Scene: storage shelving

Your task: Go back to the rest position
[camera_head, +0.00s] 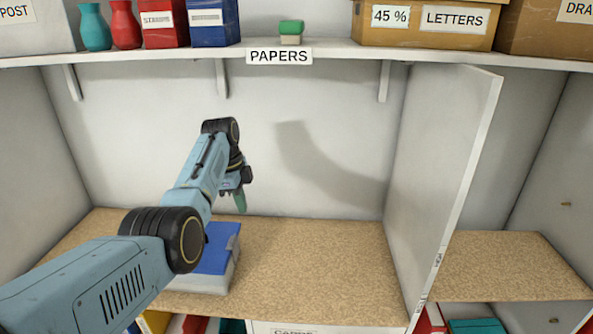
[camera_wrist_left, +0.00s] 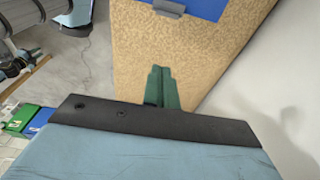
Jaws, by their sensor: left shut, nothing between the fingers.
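My left arm comes in from the left in the head view and reaches into the shelf compartment. The blue box (camera_wrist_left: 195,8) shows at the top of that view. My right gripper is not in view.
The wooden board (camera_head: 310,255) is clear right of the box. A white upright divider (camera_head: 435,180) stands at the right. The upper shelf (camera_head: 340,50) carries vases, binders, a green-and-white object (camera_head: 291,31) and cardboard boxes (camera_head: 425,22). Binders stand below the board.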

